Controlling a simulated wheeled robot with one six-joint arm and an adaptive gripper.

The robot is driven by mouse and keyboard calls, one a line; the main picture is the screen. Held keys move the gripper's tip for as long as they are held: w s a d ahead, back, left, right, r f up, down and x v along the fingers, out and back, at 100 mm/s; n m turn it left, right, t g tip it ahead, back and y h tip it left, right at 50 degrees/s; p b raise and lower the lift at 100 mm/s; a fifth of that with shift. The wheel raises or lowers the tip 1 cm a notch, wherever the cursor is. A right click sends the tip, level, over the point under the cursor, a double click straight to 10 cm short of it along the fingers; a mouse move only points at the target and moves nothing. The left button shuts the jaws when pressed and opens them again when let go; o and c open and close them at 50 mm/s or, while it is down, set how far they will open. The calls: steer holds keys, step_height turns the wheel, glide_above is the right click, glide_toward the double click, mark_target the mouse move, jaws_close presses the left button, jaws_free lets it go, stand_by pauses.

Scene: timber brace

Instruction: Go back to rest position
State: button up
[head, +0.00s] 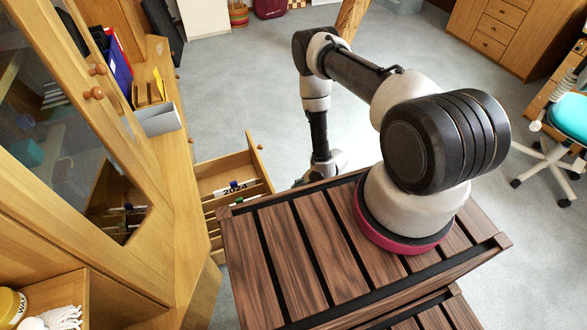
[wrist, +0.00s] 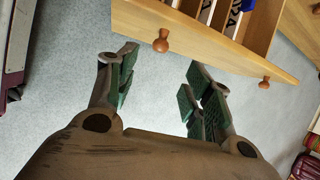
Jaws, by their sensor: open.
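My gripper (wrist: 160,82) is open in the wrist view, with its two green-padded fingers apart and only grey floor between them. An open wooden drawer (wrist: 205,38) is just beyond the fingertips, its front panel with two round knobs facing me. In the head view my arm reaches out past the far edge of the slatted wooden top and bends down. The gripper end there (head: 325,168) is low beside the open drawer (head: 222,172), partly hidden by the slatted top. I cannot tell whether a finger touches the drawer.
The drawer holds dividers and a label reading 2024 (head: 235,187). A tall wooden cabinet (head: 150,210) with a glass door stands at left. A tilted timber (head: 352,18) is behind my arm. A teal-seated chair (head: 568,118) is at right. Grey floor (head: 245,85) is clear between.

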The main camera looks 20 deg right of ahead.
steer(key=s+d+r+n+g+h, duration=0.35)
steer(key=s+d+n+g, duration=0.25)
steer(key=s+d+n, duration=0.45)
steer(key=w+d+r+n+g+h, duration=0.1)
steer(key=w+r+n, duration=0.15)
steer(key=r, duration=1.65)
steer(key=w+d+r+n+h, duration=0.1)
steer(key=d+r+n+h, duration=0.15)
steer(key=r, duration=1.55)
steer(key=s+a+r+t, duration=0.1)
steer(key=s+r+t, duration=0.2)
steer(key=r, duration=0.8)
steer(key=s+a+r+n+t+y, duration=0.1)
steer(key=s+r+t, duration=0.2)
steer(key=r, duration=0.8)
steer(key=s+a+r+t+y, duration=0.1)
steer(key=s+r+t, duration=0.1)
steer(key=s+r, duration=0.4)
step_height(320, 180, up, 6)
steer(key=shift+f+t, duration=0.25)
steer(key=shift+t, duration=0.15)
